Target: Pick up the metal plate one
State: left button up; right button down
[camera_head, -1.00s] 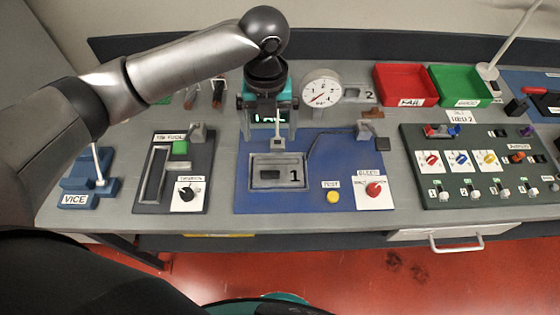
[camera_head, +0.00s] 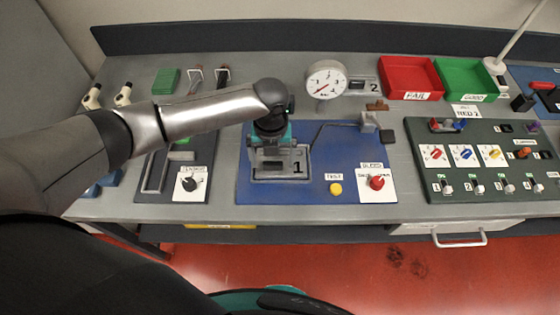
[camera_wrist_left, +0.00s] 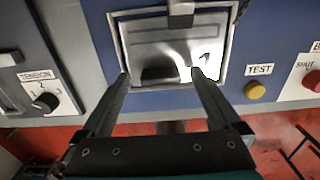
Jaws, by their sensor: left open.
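Metal plate one (camera_head: 298,159), a grey plate marked "1", lies in a raised frame on the blue panel (camera_head: 222,180). In the left wrist view the plate (camera_wrist_left: 150,42) looks shiny, with a dark slot near its front edge. My left gripper (camera_head: 268,160) is over the plate and hides part of it. In the left wrist view its two fingers (camera_wrist_left: 160,76) are open, with the slot between their tips and nothing gripped. I cannot tell whether the fingers touch the plate. My right gripper is not in view.
A pressure gauge (camera_head: 326,80) and a plate marked "2" (camera_head: 357,84) stand behind. A yellow test button (camera_head: 335,189) and a red bleed knob (camera_head: 377,183) are to the right. The tension knob (camera_head: 192,183) is to the left. Red (camera_head: 410,77) and green (camera_head: 465,79) trays stand at the back right.

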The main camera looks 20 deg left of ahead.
pick_arm(q)
jog(key=shift+f, duration=0.4)
jog(key=shift+c, duration=0.2)
grip_shut()
dwell(0.3)
jog(key=shift+r, duration=0.1)
